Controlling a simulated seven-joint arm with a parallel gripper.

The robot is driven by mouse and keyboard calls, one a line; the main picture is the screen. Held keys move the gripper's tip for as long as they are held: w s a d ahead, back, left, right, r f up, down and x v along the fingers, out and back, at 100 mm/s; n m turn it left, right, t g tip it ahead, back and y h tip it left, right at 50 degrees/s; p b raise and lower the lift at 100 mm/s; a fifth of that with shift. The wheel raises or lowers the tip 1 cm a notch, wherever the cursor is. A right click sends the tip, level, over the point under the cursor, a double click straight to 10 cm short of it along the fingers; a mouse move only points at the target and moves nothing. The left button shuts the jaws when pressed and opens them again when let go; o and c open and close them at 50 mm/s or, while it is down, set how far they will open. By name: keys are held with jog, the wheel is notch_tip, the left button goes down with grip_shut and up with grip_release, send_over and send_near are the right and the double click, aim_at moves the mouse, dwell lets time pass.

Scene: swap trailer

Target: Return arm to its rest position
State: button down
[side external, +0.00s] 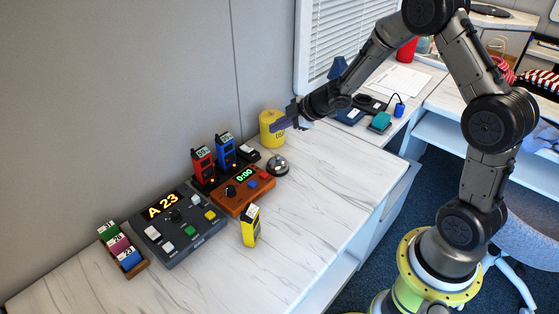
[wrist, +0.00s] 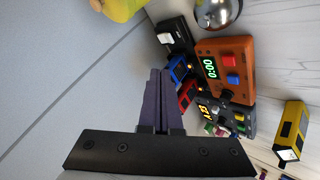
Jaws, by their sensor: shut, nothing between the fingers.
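My gripper (side external: 279,125) is shut and empty, held above the far end of the white marbled counter (side external: 330,172), in front of the yellow canister (side external: 266,140) in the side view. In the wrist view its closed fingers (wrist: 159,100) point toward the row of devices, with nothing between them. My arm stretches from its base at the lower right, up and over to the counter's far end. No mark of a rest position shows in either view.
Below stand a silver bell (side external: 277,165), an orange timer box (side external: 243,191), red (side external: 203,167) and blue (side external: 226,151) handsets in a dock, a yellow handset (side external: 250,226), a grey console (side external: 178,225) and a card tray (side external: 140,266). The counter's right half is clear.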

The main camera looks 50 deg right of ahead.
jog(key=s+a+r+t+h, duration=0.1)
jog(key=a+r+t, duration=0.2)
jog(key=r, duration=1.3)
jog(key=s+r+m+h, duration=0.2)
jog(key=s+r+m, duration=0.3)
jog(key=s+r, duration=0.55)
jog(key=s+a+f+m+g, duration=0.1)
jog(key=s+f+m+g, duration=0.1)
jog(key=s, duration=0.5)
jog(key=s+a+f+m+g, duration=0.2)
jog(key=s+f, duration=0.3)
jog(key=s, duration=0.3)
jog(key=s+a+f+m+g+y, duration=0.1)
jog(key=s+f+m+g, duration=0.1)
jog(key=s, duration=0.6)
jog(key=shift+a+f+m+g, duration=0.15)
jog(key=shift+f+m+g, duration=0.25)
jog(key=shift+f, duration=0.45)
jog(key=shift+s, duration=0.1)
